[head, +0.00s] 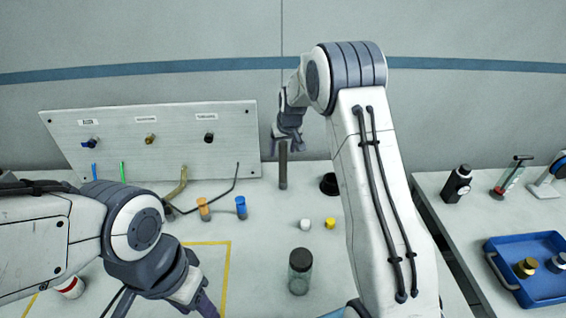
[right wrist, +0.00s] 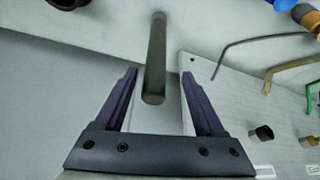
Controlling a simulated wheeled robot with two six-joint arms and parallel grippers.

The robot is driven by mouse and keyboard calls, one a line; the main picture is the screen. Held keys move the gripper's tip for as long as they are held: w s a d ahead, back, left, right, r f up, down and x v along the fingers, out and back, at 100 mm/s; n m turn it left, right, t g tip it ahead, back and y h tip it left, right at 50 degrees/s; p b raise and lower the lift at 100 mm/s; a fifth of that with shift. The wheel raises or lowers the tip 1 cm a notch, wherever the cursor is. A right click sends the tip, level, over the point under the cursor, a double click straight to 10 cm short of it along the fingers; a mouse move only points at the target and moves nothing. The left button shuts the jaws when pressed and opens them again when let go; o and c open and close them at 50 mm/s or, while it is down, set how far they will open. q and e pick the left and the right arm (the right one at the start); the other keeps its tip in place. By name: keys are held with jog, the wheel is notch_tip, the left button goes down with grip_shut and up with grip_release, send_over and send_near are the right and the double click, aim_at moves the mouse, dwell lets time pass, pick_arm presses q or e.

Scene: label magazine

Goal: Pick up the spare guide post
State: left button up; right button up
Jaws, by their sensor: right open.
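The spare guide post (head: 283,168) is a dark grey cylinder standing upright at the back of the table, right of the grey panel. My right gripper (head: 286,146) is at its upper end in the head view. In the right wrist view the post (right wrist: 155,60) runs between the two spread fingers of the right gripper (right wrist: 159,72), its near end between them, with visible gaps on both sides. The right gripper is open and holds nothing. My left gripper (head: 205,301) is low at the front left; its fingertips are partly cut off, so its opening is unclear.
The panel (head: 225,155) with labelled knobs stands left of the post. Bent rods, orange and blue fittings, a dark-lidded jar (head: 299,272), small white and yellow caps and a black cup (head: 329,184) are on the table. A blue tray (head: 505,287) is on the right bench.

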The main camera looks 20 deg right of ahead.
aim_at(282, 158)
jog(key=shift+x, duration=0.8)
jog(key=x, duration=0.1)
jog(key=p+x, duration=0.1)
jog(key=x, duration=0.1)
jog(key=p+x, duration=0.1)
jog(key=shift+w+d+f, duration=0.25)
jog(key=shift+w+d, duration=0.1)
jog(key=shift+w+f, duration=0.1)
jog(key=shift+f, duration=0.15)
grip_shut()
